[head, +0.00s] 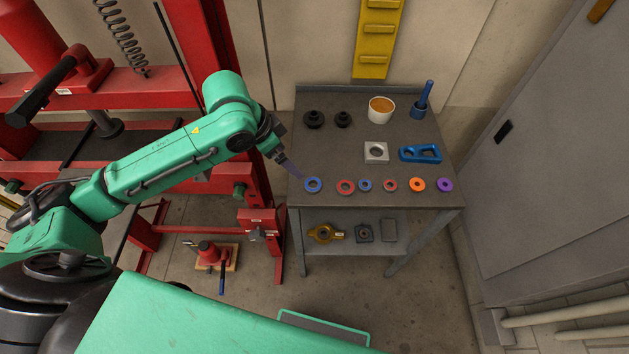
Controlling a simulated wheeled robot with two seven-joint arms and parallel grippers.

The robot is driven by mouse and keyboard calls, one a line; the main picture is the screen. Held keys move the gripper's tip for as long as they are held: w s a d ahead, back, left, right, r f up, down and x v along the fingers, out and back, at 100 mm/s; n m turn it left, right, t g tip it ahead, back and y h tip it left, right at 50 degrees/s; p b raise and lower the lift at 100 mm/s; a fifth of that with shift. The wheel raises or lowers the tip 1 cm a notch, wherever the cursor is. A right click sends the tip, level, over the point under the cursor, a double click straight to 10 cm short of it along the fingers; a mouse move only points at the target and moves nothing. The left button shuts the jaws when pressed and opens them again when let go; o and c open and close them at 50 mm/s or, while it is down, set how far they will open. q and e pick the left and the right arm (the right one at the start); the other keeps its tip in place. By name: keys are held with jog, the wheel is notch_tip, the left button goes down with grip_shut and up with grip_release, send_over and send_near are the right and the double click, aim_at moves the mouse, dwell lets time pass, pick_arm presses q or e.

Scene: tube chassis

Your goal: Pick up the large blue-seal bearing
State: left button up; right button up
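The large blue-seal bearing (313,185) lies flat near the front left corner of the grey bench (330,155). A smaller blue bearing (365,185) lies farther right in the same row. My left gripper (296,170) reaches in from the left and points down at the bench, just up and left of the large blue bearing. Its fingers are small and seen at an angle, so I cannot tell whether they are apart. The large blue bearing shows whole, with no finger across it. My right gripper is not in view.
Along the bench front lie a red bearing (345,187), a second red one (390,185), an orange ring (417,184) and a purple ring (445,185). Behind stand a white cup (381,110) and a blue tool frame (420,154). A red press (215,60) stands left.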

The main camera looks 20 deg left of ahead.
aim_at(312, 184)
pick_arm(q)
jog(key=p+x, duration=0.1)
jog(key=x, duration=0.8)
jog(key=p+x, duration=0.1)
jog(key=x, duration=0.4)
jog(key=shift+s+d+f+p, duration=0.3)
jog(key=c, duration=1.6)
